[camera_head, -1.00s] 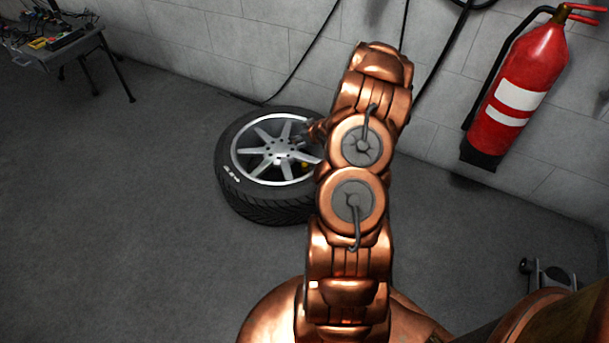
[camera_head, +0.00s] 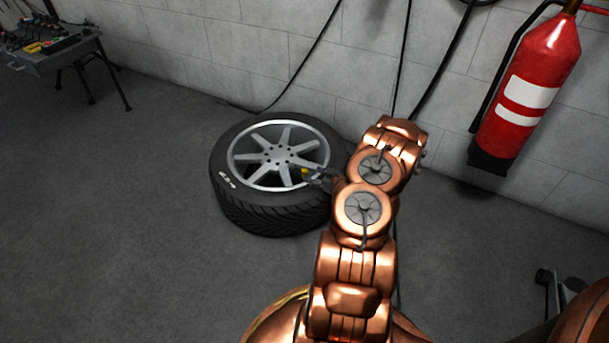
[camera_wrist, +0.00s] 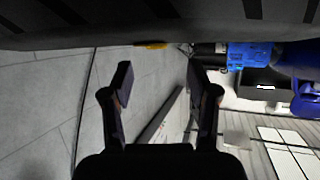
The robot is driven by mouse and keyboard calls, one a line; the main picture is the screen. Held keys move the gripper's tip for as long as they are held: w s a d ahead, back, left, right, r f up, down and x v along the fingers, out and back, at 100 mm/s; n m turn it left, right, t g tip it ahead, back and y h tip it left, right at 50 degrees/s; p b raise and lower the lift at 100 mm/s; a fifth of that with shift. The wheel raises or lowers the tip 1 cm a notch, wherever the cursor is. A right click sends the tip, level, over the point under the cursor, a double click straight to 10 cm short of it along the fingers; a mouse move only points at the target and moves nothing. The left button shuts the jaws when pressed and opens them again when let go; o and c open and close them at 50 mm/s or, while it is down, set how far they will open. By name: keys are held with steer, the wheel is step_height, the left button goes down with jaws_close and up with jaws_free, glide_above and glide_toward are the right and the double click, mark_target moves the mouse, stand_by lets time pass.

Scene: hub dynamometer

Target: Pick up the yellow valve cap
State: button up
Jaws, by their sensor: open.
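The small yellow valve cap (camera_head: 305,171) shows at the right side of the wheel (camera_head: 235,195), close to the rim's edge. In the wrist view the yellow cap (camera_wrist: 150,45) peeks out at the edge of the dark tire (camera_wrist: 110,28), partly hidden. My gripper (camera_head: 318,178) is right beside the cap in the head view, small and partly hidden by my arm. In the wrist view my gripper (camera_wrist: 158,78) has its two fingers apart with nothing between them. The cap lies beyond the fingertips, roughly in line with the gap.
The wheel lies flat on the grey floor near the wall. A red fire extinguisher (camera_head: 527,90) hangs on the wall at right. Black cables (camera_head: 402,60) hang behind my arm. Floor left of the wheel is clear.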

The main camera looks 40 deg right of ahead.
mark_target(305, 170)
steer(key=b+x, duration=0.2)
steer(key=x, duration=0.2)
steer(key=shift+d+f, duration=0.15)
steer(key=shift+d, duration=0.05)
steer(key=shift+w+f+b, duration=0.15)
steer(key=shift+w+b, duration=0.15)
steer(key=shift+w, duration=0.25)
steer(key=c, duration=1)
